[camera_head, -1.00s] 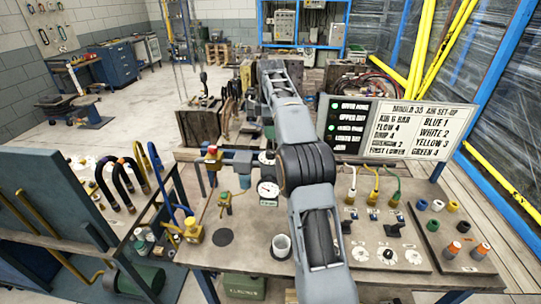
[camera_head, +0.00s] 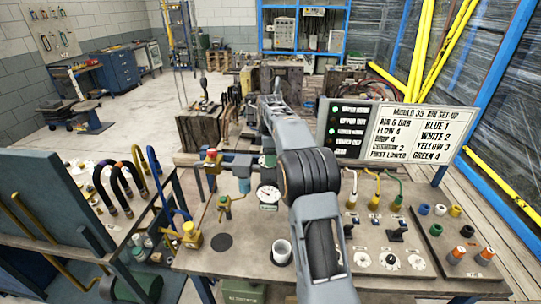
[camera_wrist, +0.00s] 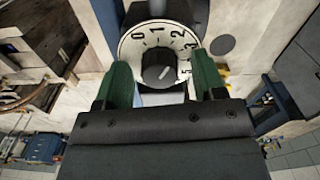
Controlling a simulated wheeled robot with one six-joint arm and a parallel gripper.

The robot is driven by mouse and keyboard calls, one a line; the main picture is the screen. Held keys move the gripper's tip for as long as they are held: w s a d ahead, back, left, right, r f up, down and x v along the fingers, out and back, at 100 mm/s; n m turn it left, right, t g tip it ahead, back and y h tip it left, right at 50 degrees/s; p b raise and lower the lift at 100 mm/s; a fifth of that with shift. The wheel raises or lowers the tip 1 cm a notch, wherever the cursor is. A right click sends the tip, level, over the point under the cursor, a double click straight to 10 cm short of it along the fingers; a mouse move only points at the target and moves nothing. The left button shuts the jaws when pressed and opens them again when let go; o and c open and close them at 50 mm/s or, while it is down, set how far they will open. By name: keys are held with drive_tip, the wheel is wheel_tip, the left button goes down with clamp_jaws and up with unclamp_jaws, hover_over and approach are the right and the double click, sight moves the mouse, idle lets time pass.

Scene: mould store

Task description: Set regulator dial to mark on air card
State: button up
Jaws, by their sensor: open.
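In the wrist view a round white dial (camera_wrist: 131,48) with black numbers and a dark central knob (camera_wrist: 158,70) faces me. A short light line on the knob leans up and right; the exact number it meets is hard to tell. My gripper (camera_wrist: 162,77) is open, its green fingers on either side of the knob, apart from it as far as I can see. In the head view the regulator's white gauge (camera_head: 268,194) stands left of my arm; my gripper is hidden there. The air card (camera_head: 425,130) stands behind the bench; its air line seems to read 6 bar.
Several hoses rise at the left and right. A dark disc (camera_head: 222,242) lies left of the gauge.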

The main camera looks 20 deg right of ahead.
drive_tip(key=shift+c, duration=0.5)
drive_tip(key=c, duration=0.8)
